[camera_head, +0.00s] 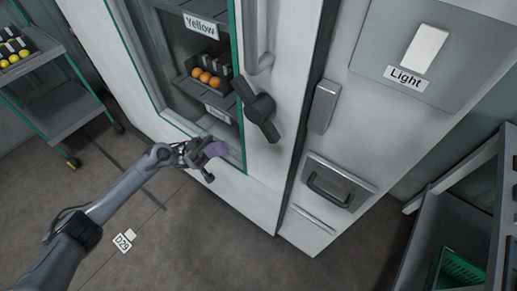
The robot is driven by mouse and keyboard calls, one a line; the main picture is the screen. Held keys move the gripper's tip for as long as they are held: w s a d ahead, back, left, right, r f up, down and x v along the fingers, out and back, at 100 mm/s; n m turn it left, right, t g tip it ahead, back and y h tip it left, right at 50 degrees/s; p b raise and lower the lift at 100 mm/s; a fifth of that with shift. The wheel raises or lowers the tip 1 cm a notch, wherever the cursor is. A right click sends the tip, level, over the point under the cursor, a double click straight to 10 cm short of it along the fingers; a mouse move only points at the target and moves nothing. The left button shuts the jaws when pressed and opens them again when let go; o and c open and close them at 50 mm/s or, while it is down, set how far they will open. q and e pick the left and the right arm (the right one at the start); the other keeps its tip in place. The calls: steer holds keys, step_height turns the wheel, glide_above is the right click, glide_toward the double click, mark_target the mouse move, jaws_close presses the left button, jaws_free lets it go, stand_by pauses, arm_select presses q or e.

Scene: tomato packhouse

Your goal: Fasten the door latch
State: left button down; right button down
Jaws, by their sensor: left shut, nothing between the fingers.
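The door latch (260,108) is a dark turning handle on the white cabinet door's right edge. It lies tilted, its upper end to the left and its lower end to the right. A light grey block (324,106) sits on the frame across a dark gap from it. The cabinet door (264,160) has a glass pane with a green border, and I cannot tell whether it is fully closed. My left gripper (208,160) is shut and empty, in front of the pane's lower part, below and left of the latch and apart from it. My right gripper is not in view.
A vertical pull handle (258,40) is above the latch. A drawer-like panel (340,183) with a dark handle and a light switch (426,48) are to the right. A trolley (60,105) stands at left, a shelf rack (450,210) at right. The floor between is mostly clear.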

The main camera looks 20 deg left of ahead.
arm_select(q)
steer(key=shift+w, duration=0.25)
stand_by(0.3)
glide_toward(269, 137)
steer(key=x, duration=0.3)
steer(key=w+x, duration=0.1)
steer(key=shift+d, duration=0.55)
steer(key=shift+d+r, duration=0.4)
steer(key=shift+d, duration=0.1)
steer(key=shift+p, duration=0.3)
